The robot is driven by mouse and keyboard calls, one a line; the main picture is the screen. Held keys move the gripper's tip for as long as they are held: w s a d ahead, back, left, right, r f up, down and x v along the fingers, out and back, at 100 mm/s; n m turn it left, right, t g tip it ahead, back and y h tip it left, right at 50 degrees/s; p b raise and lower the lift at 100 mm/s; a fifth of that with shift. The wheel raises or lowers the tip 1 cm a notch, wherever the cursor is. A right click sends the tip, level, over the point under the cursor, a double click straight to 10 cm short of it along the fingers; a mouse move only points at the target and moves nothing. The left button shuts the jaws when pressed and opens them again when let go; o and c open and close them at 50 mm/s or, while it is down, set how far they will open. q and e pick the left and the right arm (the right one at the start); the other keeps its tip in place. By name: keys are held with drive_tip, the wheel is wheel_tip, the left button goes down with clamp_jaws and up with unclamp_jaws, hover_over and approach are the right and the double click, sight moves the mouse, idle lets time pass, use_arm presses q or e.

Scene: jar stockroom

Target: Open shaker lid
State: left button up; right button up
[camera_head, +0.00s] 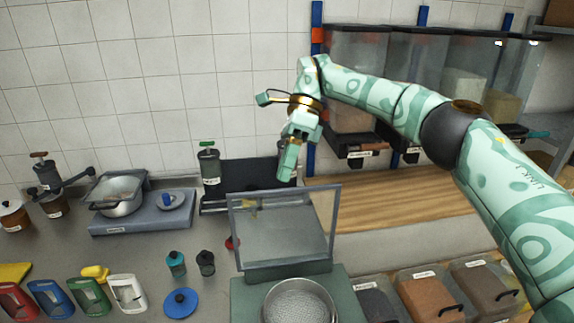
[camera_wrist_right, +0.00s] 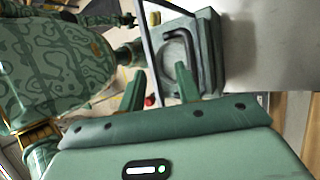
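Two small bottles that look like shakers stand upright on the grey counter in the head view: a teal one (camera_head: 176,264) and a dark one (camera_head: 206,263). Both appear to have their tops on; I cannot tell which the task means. My right gripper (camera_head: 288,172) hangs high over the back of the counter, pointing down, to the right of and above both bottles and touching neither. In the right wrist view my right gripper (camera_wrist_right: 160,90) has its fingers apart with nothing between them. My left gripper is not seen.
A scale with a raised clear shield (camera_head: 285,225) and a metal bowl (camera_head: 299,302) stands right of the bottles. A tall green-topped canister (camera_head: 209,166) is behind. A blue lid (camera_head: 181,303) lies in front; coloured scoops are front left. Bins (camera_head: 430,290) line the right.

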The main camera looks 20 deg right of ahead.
drive_tip(key=s+a+r+b, duration=0.1)
drive_tip(key=s+a+r, duration=0.3)
drive_tip(key=s, duration=0.6)
drive_tip(key=shift+r+b, duration=0.35)
drive_tip(key=shift+r, duration=0.6)
